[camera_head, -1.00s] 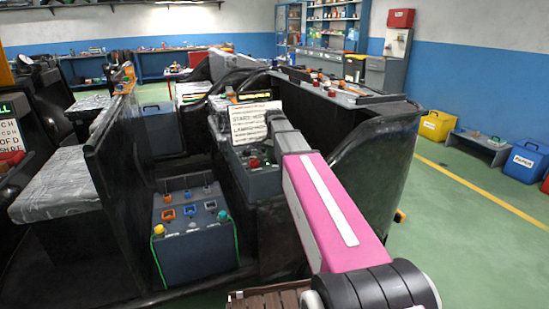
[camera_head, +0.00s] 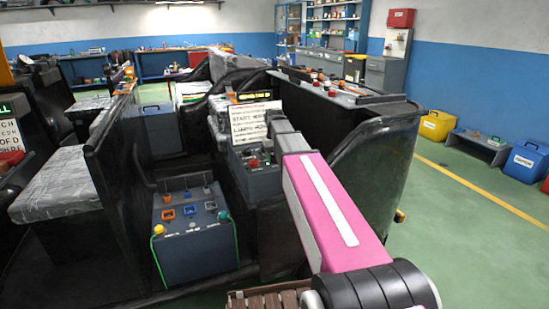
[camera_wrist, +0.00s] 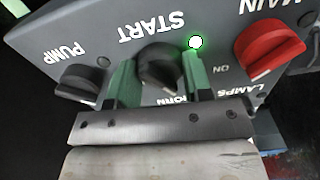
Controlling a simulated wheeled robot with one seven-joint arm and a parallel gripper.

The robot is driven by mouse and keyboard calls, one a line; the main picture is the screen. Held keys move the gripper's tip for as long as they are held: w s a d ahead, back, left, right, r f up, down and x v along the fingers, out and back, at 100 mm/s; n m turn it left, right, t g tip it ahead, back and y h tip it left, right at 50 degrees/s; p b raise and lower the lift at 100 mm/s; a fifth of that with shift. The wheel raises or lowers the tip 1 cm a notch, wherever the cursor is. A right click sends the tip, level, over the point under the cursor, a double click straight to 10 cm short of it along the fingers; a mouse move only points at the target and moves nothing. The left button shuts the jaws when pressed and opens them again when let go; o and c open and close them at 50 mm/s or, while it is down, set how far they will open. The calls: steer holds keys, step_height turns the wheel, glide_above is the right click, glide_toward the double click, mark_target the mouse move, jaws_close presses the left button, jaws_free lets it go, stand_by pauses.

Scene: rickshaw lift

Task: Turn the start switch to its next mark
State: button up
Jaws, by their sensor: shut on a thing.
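The start switch (camera_wrist: 158,68) is a black round knob on a grey panel (camera_wrist: 215,18), under the upside-down word START in the wrist view. My gripper (camera_wrist: 155,75) has its two green fingers on either side of the knob and is shut on it. A green light (camera_wrist: 196,42) glows beside the knob, near the right finger. The knob's pointer and its marks are partly hidden by the fingers. In the head view my arm covers much of the grey switch box (camera_head: 262,183), and the start switch cannot be made out there.
A black PUMP knob (camera_wrist: 78,82) is close on the left and a red MAIN knob (camera_wrist: 270,45) close on the right. A printed card (camera_head: 250,122) stands behind the box. A lower control box (camera_head: 195,255) with coloured switches sits to the left.

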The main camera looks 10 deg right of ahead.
steer(key=shift+n, duration=1.5)
steer(key=o, duration=0.9)
steer(key=shift+r, duration=0.1)
step_height(320, 180, up, 11)
steer(key=shift+f, duration=0.2)
